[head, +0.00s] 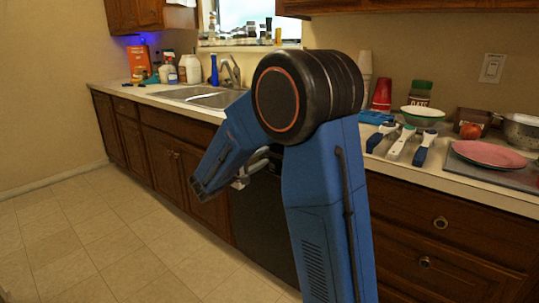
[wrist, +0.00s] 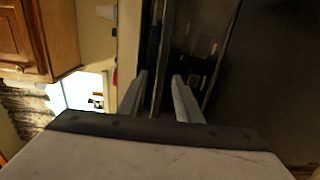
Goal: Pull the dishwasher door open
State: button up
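The dishwasher (head: 262,215) has a dark, near-black front under the counter, between brown wooden cabinets. My raised blue arm hides part of it in the head view. Its dark front fills the right of the wrist view (wrist: 270,75), turned on its side, and the door looks shut. My gripper (wrist: 160,76) has its two grey fingers apart, pointing at the dark upper part of the front. A dark strip shows between the fingers. I cannot tell whether it is the handle or whether the fingers touch it. In the head view the gripper is small beside the front, partly covered.
The countertop (head: 465,190) holds a pink plate (head: 489,155), blue-and-white utensils (head: 402,142), a green-rimmed bowl (head: 422,114) and a red cup (head: 381,94). A sink (head: 205,96) lies to the left. The tiled floor (head: 110,240) in front of the left cabinets is clear.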

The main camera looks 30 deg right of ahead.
aim_at(268, 154)
jog(key=shift+x, duration=2.25)
grip_shut()
